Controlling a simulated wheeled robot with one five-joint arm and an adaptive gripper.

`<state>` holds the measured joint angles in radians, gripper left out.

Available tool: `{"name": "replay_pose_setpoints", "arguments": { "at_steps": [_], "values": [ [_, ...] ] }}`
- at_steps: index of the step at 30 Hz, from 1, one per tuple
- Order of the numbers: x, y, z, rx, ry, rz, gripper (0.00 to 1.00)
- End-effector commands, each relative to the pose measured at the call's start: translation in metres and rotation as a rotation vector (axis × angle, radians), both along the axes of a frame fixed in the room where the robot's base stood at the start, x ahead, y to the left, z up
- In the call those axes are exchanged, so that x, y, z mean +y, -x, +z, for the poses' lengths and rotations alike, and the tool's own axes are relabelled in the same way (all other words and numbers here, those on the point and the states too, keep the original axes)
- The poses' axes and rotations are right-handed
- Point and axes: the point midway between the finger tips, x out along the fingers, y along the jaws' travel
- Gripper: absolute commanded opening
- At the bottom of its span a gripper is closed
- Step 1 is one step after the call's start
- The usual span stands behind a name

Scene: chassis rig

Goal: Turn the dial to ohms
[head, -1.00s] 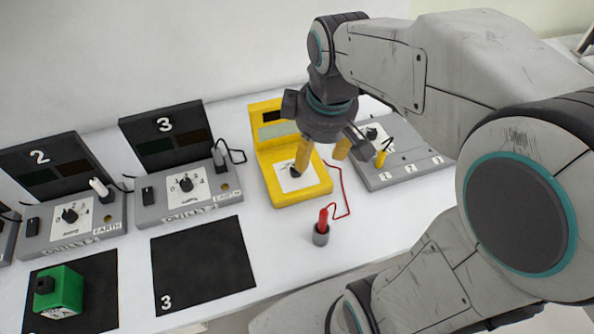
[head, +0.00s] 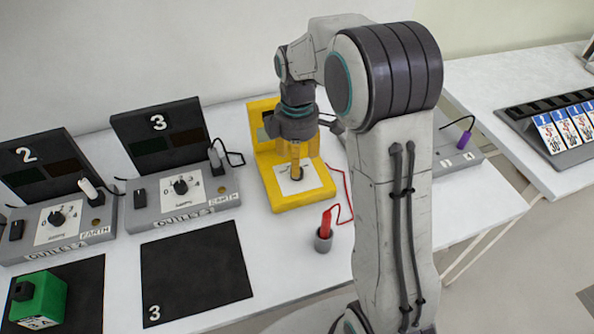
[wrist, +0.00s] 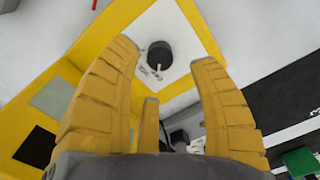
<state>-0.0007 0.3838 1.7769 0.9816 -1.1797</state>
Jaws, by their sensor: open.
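The yellow multimeter (head: 272,176) stands on the white table, with a white dial face and a round black dial (wrist: 159,54). The wrist view shows the dial from above, with a small mark on the face by its lower edge; the lettering is too small to read. My gripper (head: 296,174) points down over the dial face and hides part of the dial in the head view. In the wrist view its yellow fingers (wrist: 166,56) are apart, with the dial showing in the gap between their tips. I cannot tell whether they touch it.
A red probe (head: 326,225) stands in a grey holder in front of the meter, its red cable running back. Units marked 2 (head: 58,217) and 3 (head: 182,190) stand to the left. A green block (head: 42,293) sits on a black mat at front left.

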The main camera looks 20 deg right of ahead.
Motion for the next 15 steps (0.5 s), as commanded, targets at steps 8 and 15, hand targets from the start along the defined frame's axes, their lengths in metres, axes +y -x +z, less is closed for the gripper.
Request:
{"name": "replay_pose_setpoints", "arguments": {
  "at_steps": [8,15],
  "values": [
    [0.000,0.001,-0.033,0.002,0.000,-0.002,0.55],
    [0.000,0.000,-0.046,0.000,0.000,-0.002,0.55]
  ]
}}
